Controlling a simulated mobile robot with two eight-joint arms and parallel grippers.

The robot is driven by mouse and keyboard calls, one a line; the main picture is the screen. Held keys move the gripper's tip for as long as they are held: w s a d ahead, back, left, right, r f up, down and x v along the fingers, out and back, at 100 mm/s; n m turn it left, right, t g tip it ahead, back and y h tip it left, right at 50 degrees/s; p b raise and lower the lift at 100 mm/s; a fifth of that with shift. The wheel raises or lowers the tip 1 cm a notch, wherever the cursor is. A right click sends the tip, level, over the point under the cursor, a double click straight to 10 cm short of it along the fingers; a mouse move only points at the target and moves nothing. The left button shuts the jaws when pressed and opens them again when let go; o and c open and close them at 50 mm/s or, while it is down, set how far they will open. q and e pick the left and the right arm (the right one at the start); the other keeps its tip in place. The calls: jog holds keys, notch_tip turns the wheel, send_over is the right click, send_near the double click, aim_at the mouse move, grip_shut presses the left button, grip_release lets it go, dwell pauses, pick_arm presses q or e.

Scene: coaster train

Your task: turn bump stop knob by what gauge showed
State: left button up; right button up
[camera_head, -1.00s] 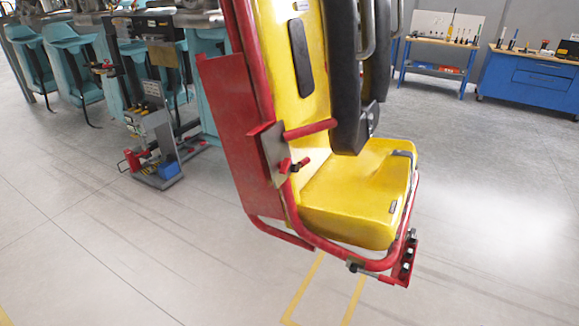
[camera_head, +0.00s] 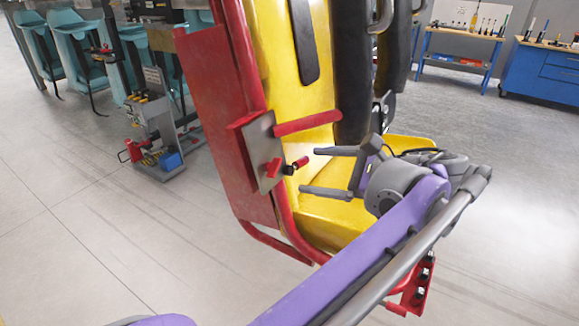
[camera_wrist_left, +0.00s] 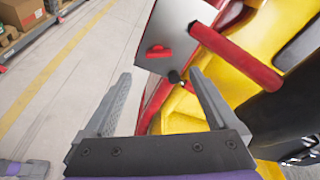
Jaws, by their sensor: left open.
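A yellow coaster seat (camera_head: 292,90) with a red frame stands in the middle of the head view. On its side is a grey plate (camera_head: 262,148) with a small red handle (camera_head: 272,168) and a black knob (camera_head: 289,169); a red-tipped piece (camera_head: 301,162) is beside the knob. I cannot tell which of these is the bump stop knob. My left gripper (camera_head: 314,171) is open and empty, its fingers pointing at the plate. In the left wrist view, the red handle (camera_wrist_left: 158,52) and black knob (camera_wrist_left: 174,76) appear beyond my open fingers (camera_wrist_left: 160,76). No gauge reading is legible.
A red bar (camera_head: 308,123) sticks out just above the knob. Black padded restraints (camera_head: 350,75) hang over the seat. A tool cart (camera_head: 155,125) stands behind at left, and blue workbenches (camera_head: 545,75) at the far right.

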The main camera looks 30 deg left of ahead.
aim_at(278, 168)
pick_arm(q)
jog(key=x, duration=1)
jog(key=shift+s, duration=0.1)
jog(key=c, duration=1.4)
